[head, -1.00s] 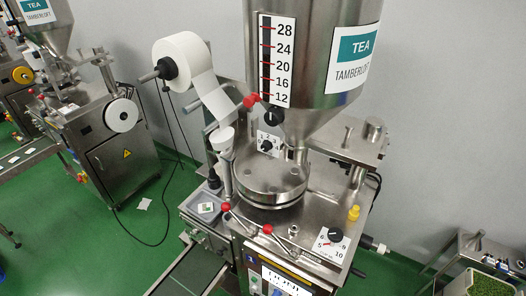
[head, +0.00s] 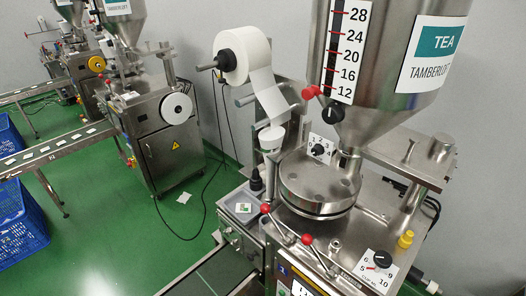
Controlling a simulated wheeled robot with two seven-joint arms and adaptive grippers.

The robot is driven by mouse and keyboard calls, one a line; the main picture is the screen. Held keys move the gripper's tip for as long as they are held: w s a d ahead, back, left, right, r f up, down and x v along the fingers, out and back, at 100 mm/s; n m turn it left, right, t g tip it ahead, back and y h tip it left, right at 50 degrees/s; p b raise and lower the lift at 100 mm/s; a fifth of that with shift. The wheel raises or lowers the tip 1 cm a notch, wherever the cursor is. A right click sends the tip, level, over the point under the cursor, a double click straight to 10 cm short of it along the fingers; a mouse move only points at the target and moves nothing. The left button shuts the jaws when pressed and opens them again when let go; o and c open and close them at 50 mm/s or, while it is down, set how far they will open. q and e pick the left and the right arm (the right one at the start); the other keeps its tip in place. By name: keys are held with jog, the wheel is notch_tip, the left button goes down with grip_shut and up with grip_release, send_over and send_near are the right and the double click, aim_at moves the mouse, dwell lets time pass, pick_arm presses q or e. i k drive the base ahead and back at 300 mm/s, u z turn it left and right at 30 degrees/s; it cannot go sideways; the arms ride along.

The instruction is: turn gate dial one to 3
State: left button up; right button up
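A small white dial plate with a black knob (head: 318,150) stands behind the round steel turntable (head: 320,182), below the hopper of the nearest machine. Only some of its numerals can be made out, and which one the knob points at is too small to tell. No label naming it gate dial one is readable. A second dial with a black knob (head: 382,259) and numerals including 5, 6, 9 and 10 sits at the front right of the machine top. Neither of my grippers is in view.
A steel hopper (head: 385,110) with a scale marked 12 to 28 rises above the turntable. Red-knobbed levers (head: 307,239) stand in front. A paper roll (head: 243,55) hangs at the left. Similar machines (head: 160,130), a conveyor (head: 60,150) and blue crates (head: 20,220) stand farther left on green floor.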

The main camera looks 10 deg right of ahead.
aim_at(318, 150)
jog(key=u, duration=0.65)
jog(key=k, duration=0.9)
jog(key=z, duration=0.1)
